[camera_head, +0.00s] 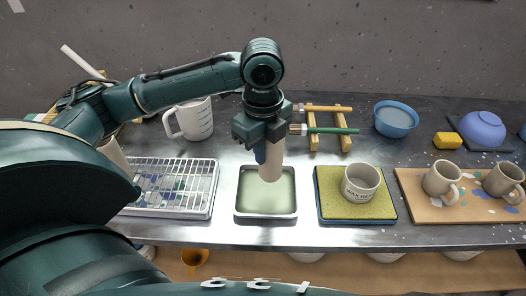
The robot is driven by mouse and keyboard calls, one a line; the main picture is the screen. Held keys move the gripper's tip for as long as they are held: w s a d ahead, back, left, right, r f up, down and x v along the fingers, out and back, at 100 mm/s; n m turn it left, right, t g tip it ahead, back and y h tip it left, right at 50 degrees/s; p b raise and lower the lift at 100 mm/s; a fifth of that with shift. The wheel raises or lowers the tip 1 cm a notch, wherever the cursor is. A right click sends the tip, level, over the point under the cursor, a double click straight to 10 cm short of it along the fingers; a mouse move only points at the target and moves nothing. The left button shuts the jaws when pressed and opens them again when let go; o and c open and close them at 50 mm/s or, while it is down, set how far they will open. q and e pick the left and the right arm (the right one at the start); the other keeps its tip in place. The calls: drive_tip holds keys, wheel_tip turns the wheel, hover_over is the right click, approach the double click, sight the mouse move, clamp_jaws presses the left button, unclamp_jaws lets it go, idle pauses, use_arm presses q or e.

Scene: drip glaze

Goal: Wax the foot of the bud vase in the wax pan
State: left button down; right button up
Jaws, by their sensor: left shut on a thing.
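The bud vase (271,165) is a pale beige, narrow piece, upright with its lower end pointing down. My left gripper (264,146) is shut on its upper part, which the gripper largely hides. The wax pan (266,215) is a square metal tray of pale green liquid on the bench, directly below in the picture. The vase's lower end overlaps the back half of the pan. I cannot tell whether the foot touches the liquid or hangs above it. My right gripper is not in view.
A wire rack on a tray (180,208) lies left of the pan; a white jug (194,118) stands behind. Right are a yellow-green sponge (335,211) bearing a cup (360,186), and a board (425,207) with two mugs. Wooden bars (313,140) and a blue bowl (396,122) stand behind.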

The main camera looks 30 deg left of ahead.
sight(267, 179)
use_arm(q)
drive_tip(key=shift+w+d, duration=0.25)
drive_tip(key=shift+d, duration=0.2)
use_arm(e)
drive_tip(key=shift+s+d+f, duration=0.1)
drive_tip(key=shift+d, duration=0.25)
use_arm(q)
drive_tip(key=shift+a, duration=0.1)
drive_tip(key=shift+r+p, duration=0.2)
drive_tip(key=shift+p, duration=0.8)
drive_tip(key=shift+f+b, duration=0.5)
drive_tip(key=shift+f, duration=0.25)
drive_tip(key=shift+f+b, duration=0.5)
drive_tip(key=shift+f, duration=1.6)
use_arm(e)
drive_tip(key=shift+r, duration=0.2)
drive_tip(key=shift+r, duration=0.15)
